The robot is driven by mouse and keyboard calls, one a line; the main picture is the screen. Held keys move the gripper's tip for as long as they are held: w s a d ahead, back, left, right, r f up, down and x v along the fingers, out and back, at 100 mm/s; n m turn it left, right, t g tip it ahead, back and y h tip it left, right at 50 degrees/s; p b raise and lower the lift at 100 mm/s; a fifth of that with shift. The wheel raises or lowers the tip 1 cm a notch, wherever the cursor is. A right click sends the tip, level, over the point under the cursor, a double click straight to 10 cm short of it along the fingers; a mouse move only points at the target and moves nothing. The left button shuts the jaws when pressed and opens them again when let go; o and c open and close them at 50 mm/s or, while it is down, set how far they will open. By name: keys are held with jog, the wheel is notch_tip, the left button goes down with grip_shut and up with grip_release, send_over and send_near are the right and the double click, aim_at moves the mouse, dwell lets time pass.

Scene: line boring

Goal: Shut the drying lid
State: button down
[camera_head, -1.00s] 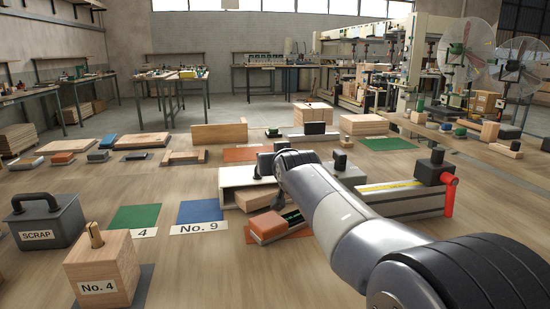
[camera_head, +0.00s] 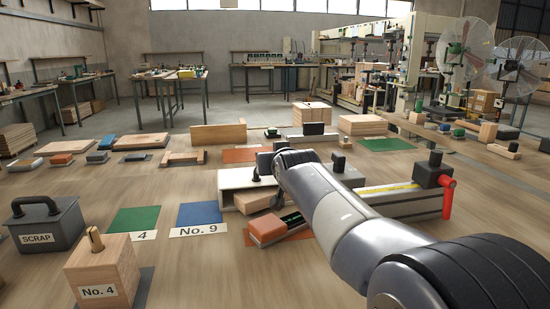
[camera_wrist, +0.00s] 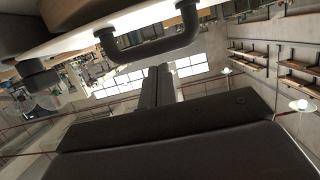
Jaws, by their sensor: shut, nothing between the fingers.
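A white box (camera_head: 232,180) stands mid-bench in the head view, with a wooden block (camera_head: 256,201) at its front. I take its pale top to be the drying lid, but my arm covers part of it and its exact angle is unclear. In the wrist view a pale panel (camera_wrist: 85,43) with a black bar handle (camera_wrist: 150,48) fills the upper left. My gripper (camera_wrist: 158,72) is shut and empty, its tips close to the handle; I cannot tell whether they touch. In the head view my wrist is over the box and the fingers are hidden.
An orange-topped block (camera_head: 268,229) lies in front of the box. A rail fixture with a red handle (camera_head: 448,198) stands at right. The No. 4 block (camera_head: 103,270) and SCRAP weight (camera_head: 45,226) are at left. Green (camera_head: 135,218) and blue (camera_head: 200,212) mats are bare.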

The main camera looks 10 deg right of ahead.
notch_tip(320, 180, up, 3)
jog(key=shift+p, duration=0.55)
jog(key=s+f+b, duration=0.2)
jog(key=s+f, duration=0.4)
jog(key=s, duration=0.2)
jog(key=shift+f, duration=0.15)
jog(key=shift+w, duration=0.1)
jog(key=w+r, duration=0.2)
jog(key=w+r+p, duration=0.1)
jog(key=w, duration=0.2)
jog(key=w+r, duration=0.2)
jog(key=shift+w+r, duration=0.15)
jog(key=shift+r, duration=0.2)
jog(key=shift+w+f+b, duration=0.25)
jog(key=shift+f+b, duration=0.35)
jog(key=shift+f, duration=0.3)
jog(key=shift+f+b, duration=0.3)
jog(key=shift+f, duration=0.3)
